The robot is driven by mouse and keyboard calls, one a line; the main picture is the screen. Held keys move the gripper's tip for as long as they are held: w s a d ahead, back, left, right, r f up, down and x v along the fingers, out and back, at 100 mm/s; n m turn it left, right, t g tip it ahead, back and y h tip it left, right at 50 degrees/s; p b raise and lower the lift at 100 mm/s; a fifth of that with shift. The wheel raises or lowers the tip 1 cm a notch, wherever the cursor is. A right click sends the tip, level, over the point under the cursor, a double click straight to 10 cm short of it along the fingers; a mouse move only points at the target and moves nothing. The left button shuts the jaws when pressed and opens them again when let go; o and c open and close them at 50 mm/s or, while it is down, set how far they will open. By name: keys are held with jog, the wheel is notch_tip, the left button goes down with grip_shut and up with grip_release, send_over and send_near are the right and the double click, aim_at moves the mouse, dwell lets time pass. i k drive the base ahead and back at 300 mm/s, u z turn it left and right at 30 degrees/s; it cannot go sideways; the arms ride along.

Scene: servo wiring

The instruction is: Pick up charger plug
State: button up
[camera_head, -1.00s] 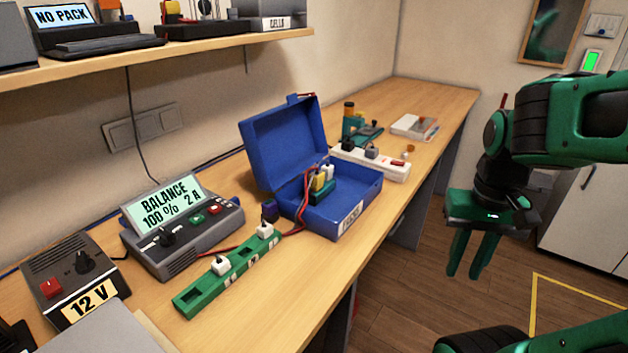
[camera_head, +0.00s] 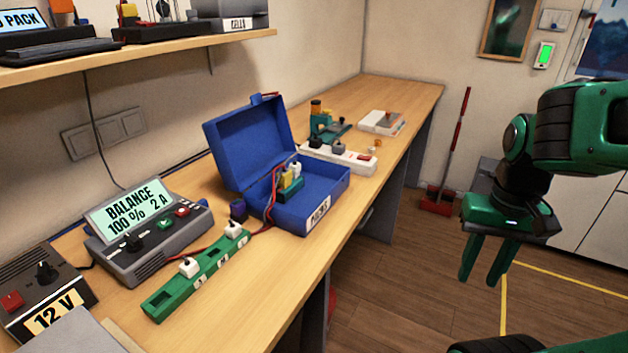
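A white power strip (camera_head: 345,160) lies at the far side of the bench behind the blue case. A black plug (camera_head: 316,140) and a grey plug (camera_head: 338,147) sit on it; I cannot tell which is the charger plug. A green strip (camera_head: 170,295) at the front holds two white connectors (camera_head: 189,266). My gripper (camera_head: 483,278) hangs over the floor right of the bench, fingers pointing down, apart and empty. It touches nothing.
The open blue case (camera_head: 335,190) holds yellow and green packs with red leads. The charger (camera_head: 150,240) and a 12 V supply (camera_head: 45,290) stand at left. A shelf (camera_head: 130,52) overhangs the back. The bench front (camera_head: 265,300) is clear.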

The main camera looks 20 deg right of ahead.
aim_at(287, 175)
jog(key=z, duration=0.8)
jog(key=k, duration=1.05)
jog(key=z, duration=0.8)
jog(key=i, duration=1.05)
jog(key=u, duration=0.95)
jog(key=i, duration=0.95)
jog(key=u, duration=0.85)
jog(key=i, duration=0.3)
jog(key=u, duration=0.15)
